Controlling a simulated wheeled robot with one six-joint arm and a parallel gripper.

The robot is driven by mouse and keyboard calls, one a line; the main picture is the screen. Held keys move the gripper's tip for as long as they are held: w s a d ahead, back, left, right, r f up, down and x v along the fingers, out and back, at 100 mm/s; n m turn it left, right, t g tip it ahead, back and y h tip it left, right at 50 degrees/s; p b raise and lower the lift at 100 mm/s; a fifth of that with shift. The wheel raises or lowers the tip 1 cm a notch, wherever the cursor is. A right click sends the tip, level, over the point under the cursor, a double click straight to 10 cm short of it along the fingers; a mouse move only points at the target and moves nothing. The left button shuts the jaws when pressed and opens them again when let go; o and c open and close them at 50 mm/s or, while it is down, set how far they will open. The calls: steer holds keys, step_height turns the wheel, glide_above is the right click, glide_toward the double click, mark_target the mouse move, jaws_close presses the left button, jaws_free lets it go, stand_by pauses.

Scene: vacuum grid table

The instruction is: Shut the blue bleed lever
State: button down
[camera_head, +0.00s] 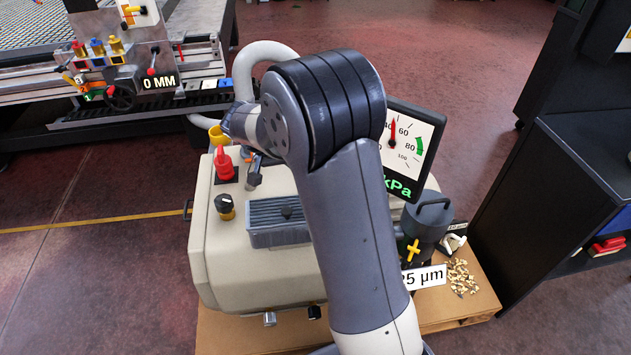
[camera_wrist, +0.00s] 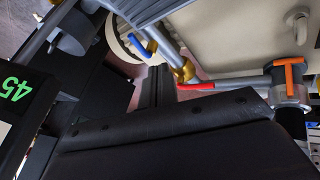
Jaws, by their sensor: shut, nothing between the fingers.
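The blue lever (camera_wrist: 139,46) shows in the wrist view as a short slanted handle beside a silver pipe, left of a brass fitting (camera_wrist: 184,71). My gripper (camera_wrist: 157,76) reaches up from the bottom of that view as a dark, closed shape. Its tip appears just below the blue lever and left of the red lever (camera_wrist: 196,86); I cannot tell whether it touches either. In the head view my arm hides the gripper, and I cannot make out the blue lever surely there.
An orange T-handle (camera_wrist: 289,64) sits on a silver fitting at right. The cream machine body (camera_head: 230,275) carries a red fitting (camera_head: 225,165), a black knob (camera_head: 224,204) and a kPa gauge (camera_head: 409,145). A dark canister (camera_head: 427,220) stands at right.

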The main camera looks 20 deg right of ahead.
steer(key=s+d+r+x, duration=0.1)
steer(key=d+x, duration=0.1)
steer(key=x, duration=1)
steer(key=shift+s, duration=0.5)
steer(key=shift+d+f, duration=0.15)
steer(key=shift+d, duration=0.05)
steer(key=b, duration=0.2)
steer(key=s+d+n+b, duration=0.1)
steer(key=b, duration=0.1)
steer(key=shift+s+d+f+n+t, duration=0.2)
steer(key=shift+d+n+t, duration=0.1)
steer(key=shift+t, duration=0.1)
steer(key=shift+s+d, duration=0.1)
